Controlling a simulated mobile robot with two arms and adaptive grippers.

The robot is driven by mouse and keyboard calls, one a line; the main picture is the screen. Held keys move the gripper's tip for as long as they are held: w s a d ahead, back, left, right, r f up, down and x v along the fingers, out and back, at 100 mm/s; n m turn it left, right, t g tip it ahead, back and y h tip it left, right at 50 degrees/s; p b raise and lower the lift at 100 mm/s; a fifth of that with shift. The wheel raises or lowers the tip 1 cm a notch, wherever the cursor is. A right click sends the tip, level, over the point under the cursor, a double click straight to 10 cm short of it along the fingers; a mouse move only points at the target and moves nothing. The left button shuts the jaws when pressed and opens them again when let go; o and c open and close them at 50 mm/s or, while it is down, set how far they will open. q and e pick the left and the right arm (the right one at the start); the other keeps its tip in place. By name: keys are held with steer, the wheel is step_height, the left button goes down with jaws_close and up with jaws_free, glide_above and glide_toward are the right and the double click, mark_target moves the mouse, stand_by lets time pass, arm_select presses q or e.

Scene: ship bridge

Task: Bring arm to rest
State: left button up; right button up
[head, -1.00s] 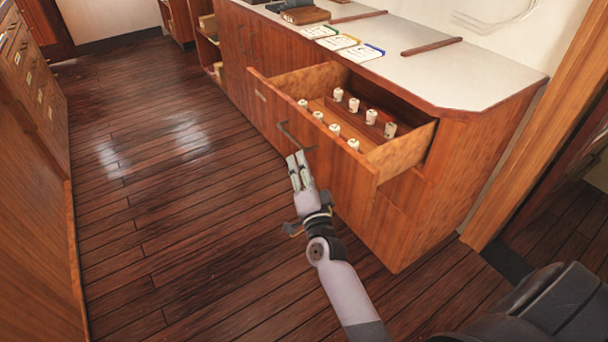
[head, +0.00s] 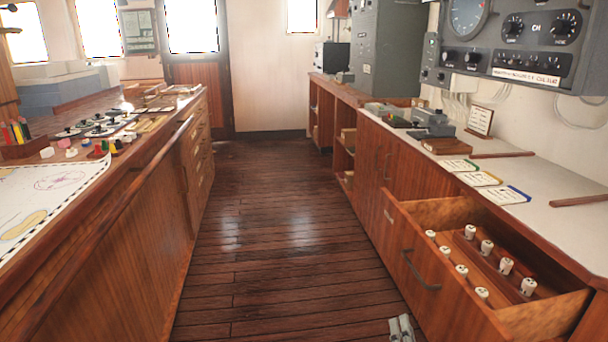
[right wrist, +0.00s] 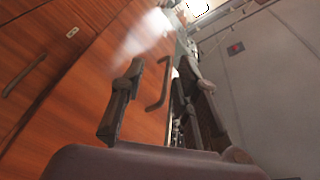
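My right gripper (head: 401,326) shows only its fingertips at the bottom edge of the head view, left of the open drawer (head: 433,279) and apart from its handle. In the right wrist view its two fingers (right wrist: 162,70) stand apart with nothing held between them. A drawer handle (right wrist: 158,86) shows beyond the fingers, against the wooden front. The rest of my right arm is out of the head view. My left gripper is in neither view.
The drawer holds several white pieces (head: 487,247) and juts into the aisle. Three cards (head: 480,179) lie on the right counter (head: 555,175). A chart table (head: 40,200) with a map stands at left. The floor (head: 270,235) between is clear.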

steer(key=s+a+f+n+g+y, duration=0.2)
steer(key=s+a+f+n+g, duration=0.3)
steer(key=f, duration=0.6)
steer(key=s+f+n+g+y, duration=0.1)
steer(key=s+f+n+g, duration=0.15)
steer(key=s+f, duration=0.6)
steer(key=s+a+f+n+g+y, duration=0.25)
steer(key=s+f+n+g, duration=0.2)
steer(key=f, duration=0.75)
steer(key=s+d+f+n+g+h+p, duration=0.1)
steer(key=s+f+g, duration=0.25)
steer(key=s, duration=0.55)
steer(key=s+d+f+n+g+h, duration=0.2)
steer(key=s+f, duration=0.3)
steer(key=s, duration=0.4)
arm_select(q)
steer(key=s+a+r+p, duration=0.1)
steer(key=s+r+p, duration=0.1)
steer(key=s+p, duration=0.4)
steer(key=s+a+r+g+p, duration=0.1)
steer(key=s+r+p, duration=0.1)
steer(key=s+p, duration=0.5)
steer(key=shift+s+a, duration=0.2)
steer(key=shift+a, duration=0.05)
arm_select(e)
steer(key=s+d+r, duration=0.1)
steer(key=s+r, duration=0.3)
steer(key=s, duration=0.8)
steer(key=shift+d, duration=0.35)
